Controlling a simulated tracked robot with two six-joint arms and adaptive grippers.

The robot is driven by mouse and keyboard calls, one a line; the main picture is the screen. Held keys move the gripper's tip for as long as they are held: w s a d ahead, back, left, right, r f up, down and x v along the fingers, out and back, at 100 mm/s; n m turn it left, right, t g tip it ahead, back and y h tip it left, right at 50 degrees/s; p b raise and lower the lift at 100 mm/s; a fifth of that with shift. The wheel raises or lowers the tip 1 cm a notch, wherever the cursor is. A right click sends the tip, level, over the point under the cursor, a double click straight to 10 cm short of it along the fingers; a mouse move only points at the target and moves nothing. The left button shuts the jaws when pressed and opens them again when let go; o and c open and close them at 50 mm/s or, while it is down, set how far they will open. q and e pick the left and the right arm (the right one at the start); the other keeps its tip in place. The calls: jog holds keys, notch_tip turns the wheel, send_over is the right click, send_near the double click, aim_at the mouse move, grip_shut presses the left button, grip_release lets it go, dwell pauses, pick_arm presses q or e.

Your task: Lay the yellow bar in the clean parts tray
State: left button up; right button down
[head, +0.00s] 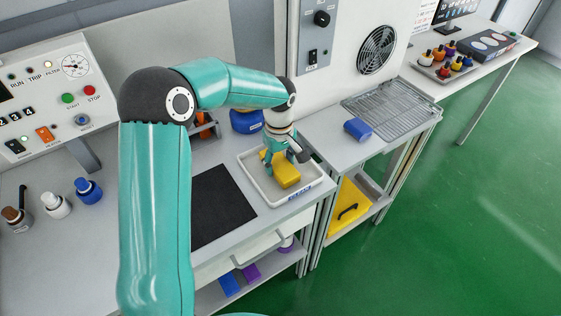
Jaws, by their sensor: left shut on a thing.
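The yellow bar (286,174) is at the white clean parts tray (265,193), within its outline in the head view. The tray lies on the grey bench and has a small blue label on its front rim. My left gripper (278,156) points down from above and is shut on the yellow bar. The gripper partly hides the bar's far end. I cannot tell whether the bar's underside touches the tray floor. My right gripper is not in view.
A black mat (212,205) lies left of the tray. A blue pot (246,121) stands behind it. Small bottles (56,204) stand at the left below the control panel (50,95).

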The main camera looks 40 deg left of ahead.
aim_at(279, 163)
pick_arm(q)
jog(key=shift+f, duration=0.2)
jog(key=o, duration=1.3)
jog(key=shift+r, duration=0.1)
jog(key=shift+r, duration=0.2)
notch_tip(279, 163, up, 12)
jog(key=shift+f, duration=0.1)
